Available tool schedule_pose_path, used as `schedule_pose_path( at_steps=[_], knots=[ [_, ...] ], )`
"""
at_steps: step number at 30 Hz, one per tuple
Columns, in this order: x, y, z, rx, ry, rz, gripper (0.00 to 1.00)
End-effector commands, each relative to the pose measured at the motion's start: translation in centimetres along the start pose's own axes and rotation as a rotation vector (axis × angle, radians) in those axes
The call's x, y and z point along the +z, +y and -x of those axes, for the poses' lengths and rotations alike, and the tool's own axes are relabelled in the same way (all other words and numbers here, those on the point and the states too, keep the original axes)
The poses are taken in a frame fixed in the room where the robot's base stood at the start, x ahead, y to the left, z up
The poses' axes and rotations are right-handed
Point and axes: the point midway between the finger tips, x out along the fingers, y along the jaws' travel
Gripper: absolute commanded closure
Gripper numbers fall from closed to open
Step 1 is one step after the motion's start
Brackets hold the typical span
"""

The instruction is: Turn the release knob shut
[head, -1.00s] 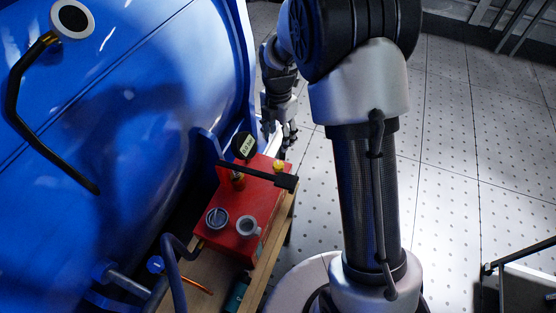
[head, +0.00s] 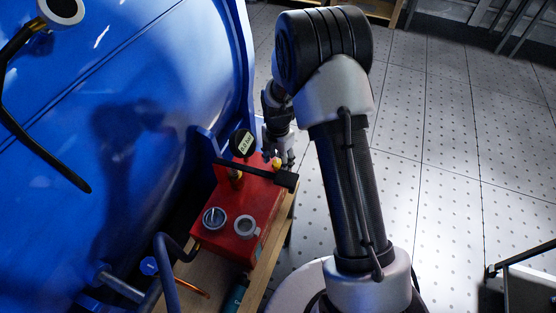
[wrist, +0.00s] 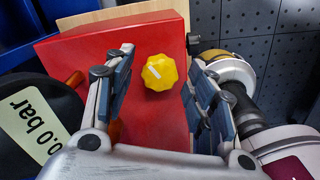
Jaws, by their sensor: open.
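The yellow release knob (wrist: 159,72) is on the red pump block (wrist: 58,50), with a white mark on its face. In the wrist view it lies between and just beyond the fingertips of my gripper (wrist: 158,85), which is open with a finger on each side and not visibly touching it. In the head view my gripper (head: 281,160) is at the far end of the red block (head: 262,200), close to the yellow knob (head: 276,163). The finger contact there is too small to tell.
A gauge reading 0.0 bar (head: 243,143) and a black lever (head: 255,174) stand beside the knob. A large blue tank (head: 130,130) fills the left. A wooden bench (head: 217,270) carries the block, with a teal bottle (head: 236,295) near its edge.

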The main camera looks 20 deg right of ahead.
Motion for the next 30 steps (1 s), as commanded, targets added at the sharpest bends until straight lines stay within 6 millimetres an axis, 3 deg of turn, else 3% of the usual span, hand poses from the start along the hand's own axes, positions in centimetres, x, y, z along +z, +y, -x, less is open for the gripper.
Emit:
schedule_pose_path(
  at_steps=[3,22,30],
  knots=[
    [0.00,0.00,0.03,0.000,0.000,0.000,0.51],
    [-0.01,-0.01,0.04,0.000,0.000,0.000,0.93],
    [-0.01,-0.01,0.04,0.000,0.000,-0.024,0.93]
  ],
)
